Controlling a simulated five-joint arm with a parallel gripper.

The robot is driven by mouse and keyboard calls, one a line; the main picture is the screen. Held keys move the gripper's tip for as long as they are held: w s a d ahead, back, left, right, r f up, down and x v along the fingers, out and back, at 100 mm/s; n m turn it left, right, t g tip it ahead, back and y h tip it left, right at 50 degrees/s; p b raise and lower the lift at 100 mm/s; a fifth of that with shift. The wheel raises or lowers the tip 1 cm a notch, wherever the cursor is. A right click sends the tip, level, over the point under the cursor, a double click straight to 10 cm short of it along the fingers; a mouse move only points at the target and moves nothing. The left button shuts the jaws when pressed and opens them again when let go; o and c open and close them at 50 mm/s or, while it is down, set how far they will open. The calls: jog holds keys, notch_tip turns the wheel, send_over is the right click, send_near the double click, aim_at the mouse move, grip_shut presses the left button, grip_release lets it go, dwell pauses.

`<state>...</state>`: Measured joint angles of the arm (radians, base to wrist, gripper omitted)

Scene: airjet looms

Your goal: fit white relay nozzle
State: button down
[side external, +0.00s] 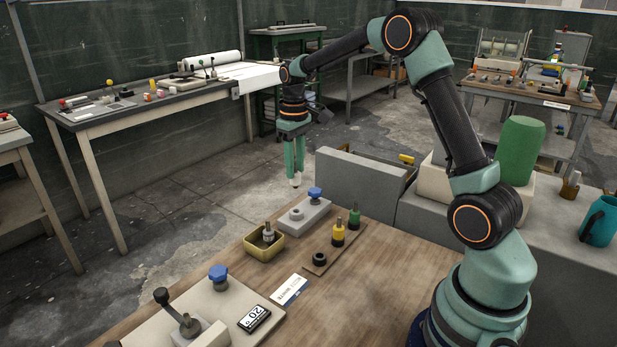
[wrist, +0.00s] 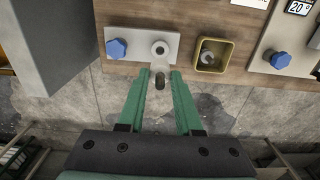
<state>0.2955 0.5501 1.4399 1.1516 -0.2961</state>
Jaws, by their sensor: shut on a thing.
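My gripper (side external: 294,172) is shut on a small pale piece (side external: 295,184), apparently the white relay nozzle, and holds it above and beyond the bench's far edge. In the wrist view, the held piece (wrist: 159,80) shows between the green fingertips with a dark end. A light grey block (side external: 302,214) with a blue knob (side external: 315,193) and a round holed seat (side external: 296,214) lies on the bench. The seat (wrist: 160,48) shows just beyond the fingertips in the wrist view; piece and seat look apart.
A yellow tray (side external: 264,251) holds a greyish nozzle (side external: 268,233). A wooden rack (side external: 322,265) carries yellow (side external: 338,232) and green (side external: 354,215) nozzles and a black ring (side external: 320,259). A grey wall block (side external: 352,183) stands beside the bench. A base plate with lever (side external: 180,313) lies in front.

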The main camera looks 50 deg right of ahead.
aim_at(296, 185)
jog(key=shift+f, duration=2.9)
jog(key=shift+f, duration=1.15)
jog(key=c, duration=0.5)
grip_release()
